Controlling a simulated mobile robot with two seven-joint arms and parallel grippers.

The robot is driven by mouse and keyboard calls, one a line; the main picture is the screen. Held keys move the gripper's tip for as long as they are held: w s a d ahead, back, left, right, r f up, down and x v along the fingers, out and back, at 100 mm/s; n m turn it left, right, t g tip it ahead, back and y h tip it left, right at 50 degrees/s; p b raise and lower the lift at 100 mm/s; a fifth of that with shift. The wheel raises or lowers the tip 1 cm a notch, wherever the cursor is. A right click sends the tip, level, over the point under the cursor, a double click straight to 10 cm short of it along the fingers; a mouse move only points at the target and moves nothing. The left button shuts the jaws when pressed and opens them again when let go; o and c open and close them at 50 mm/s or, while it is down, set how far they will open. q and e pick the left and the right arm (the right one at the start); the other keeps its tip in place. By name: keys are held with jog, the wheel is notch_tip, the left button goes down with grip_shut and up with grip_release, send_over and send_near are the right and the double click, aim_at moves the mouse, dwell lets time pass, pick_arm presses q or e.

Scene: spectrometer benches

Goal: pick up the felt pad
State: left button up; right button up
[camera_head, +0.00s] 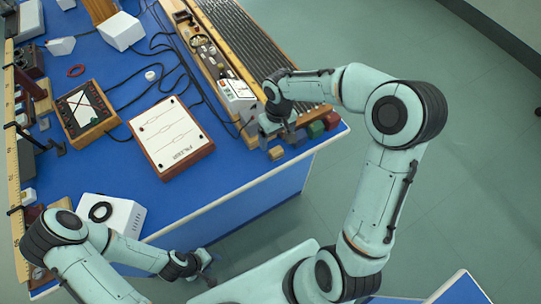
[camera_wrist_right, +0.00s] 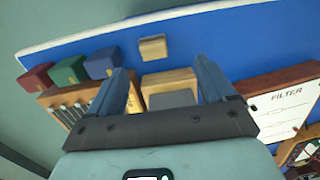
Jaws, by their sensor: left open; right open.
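A small tan block-like piece (camera_head: 276,153), which may be the felt pad, lies near the front edge of the blue bench. It also shows in the right wrist view (camera_wrist_right: 152,47), beyond the fingertips and apart from them. My right gripper (camera_head: 277,133) is open and empty just behind this piece; in the right wrist view its two fingers (camera_wrist_right: 160,72) stand apart. A wooden block with a dark grey face (camera_wrist_right: 170,92) shows between and beneath the fingers. My left gripper (camera_head: 206,264) is off the bench's front edge, low in the head view, and shows no object.
Red (camera_head: 332,120), green (camera_head: 316,129) and blue (camera_head: 299,138) blocks stand right of the tan piece. A wood-framed white panel (camera_head: 171,138) lies to the left. A long ribbed unit (camera_head: 240,45) lies behind. Bare blue bench (camera_head: 225,175) shows in front of the panel.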

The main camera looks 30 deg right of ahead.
aim_at(276, 151)
jog(key=f, duration=0.7)
jog(key=w+f, duration=0.1)
jog(key=f, duration=0.3)
jog(key=shift+d, duration=0.4)
jog(key=c, duration=1.1)
